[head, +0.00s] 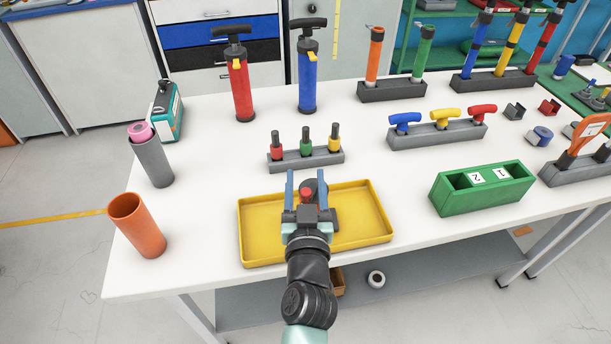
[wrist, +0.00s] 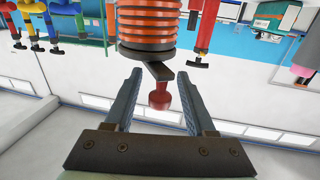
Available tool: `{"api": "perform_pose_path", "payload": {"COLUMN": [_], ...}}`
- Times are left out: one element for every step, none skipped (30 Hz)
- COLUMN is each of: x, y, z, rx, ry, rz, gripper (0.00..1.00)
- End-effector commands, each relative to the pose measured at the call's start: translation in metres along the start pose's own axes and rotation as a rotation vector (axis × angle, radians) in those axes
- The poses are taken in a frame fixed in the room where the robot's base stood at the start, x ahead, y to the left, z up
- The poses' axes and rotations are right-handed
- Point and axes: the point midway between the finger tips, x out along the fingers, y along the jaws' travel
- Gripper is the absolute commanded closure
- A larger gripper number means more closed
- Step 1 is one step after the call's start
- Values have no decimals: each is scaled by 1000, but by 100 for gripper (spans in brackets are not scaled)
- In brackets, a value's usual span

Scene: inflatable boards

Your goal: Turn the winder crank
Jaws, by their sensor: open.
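The winder shows in the wrist view as an orange ribbed drum (wrist: 150,28) with a dark flat crank arm (wrist: 153,70) and a red knob (wrist: 159,98) at its end. My gripper (wrist: 158,78) is open, with one blue-grey finger on each side of the knob. Gaps show between the knob and both fingers. In the head view my gripper (head: 305,180) is over the yellow tray (head: 256,232). The red knob (head: 306,195) shows between the fingers there, and most of the winder is hidden behind my gripper.
A green box (head: 455,203) is to the right. An orange tube (head: 138,228) and a grey tube (head: 154,163) are at the left. Red (head: 240,88) and blue (head: 307,83) pumps stand behind.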

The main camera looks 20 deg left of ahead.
Motion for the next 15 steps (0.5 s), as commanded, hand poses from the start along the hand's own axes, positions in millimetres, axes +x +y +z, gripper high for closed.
{"api": "perform_pose_path", "payload": {"x": [3, 3, 4, 4, 4, 4, 4, 4, 4, 4, 4, 4, 4, 4, 4], "y": [0, 0, 0, 0, 0, 0, 0, 0, 0, 0, 0, 0, 0, 0, 0], "z": [-1, 0, 0, 0, 0, 0, 0, 0, 0, 0, 0, 0, 0, 0, 0], "rx": [0, 0, 0, 0, 0, 0, 0, 0, 0, 0, 0, 0, 0, 0, 0], "ry": [0, 0, 0, 0, 0, 0, 0, 0, 0, 0, 0, 0, 0, 0, 0], "rz": [-1, 0, 0, 0, 0, 0, 0, 0, 0, 0, 0, 0, 0, 0, 0], "gripper": [45, 45, 45, 45, 45, 45, 45, 45, 45, 45, 46, 54, 59, 64, 72]}}
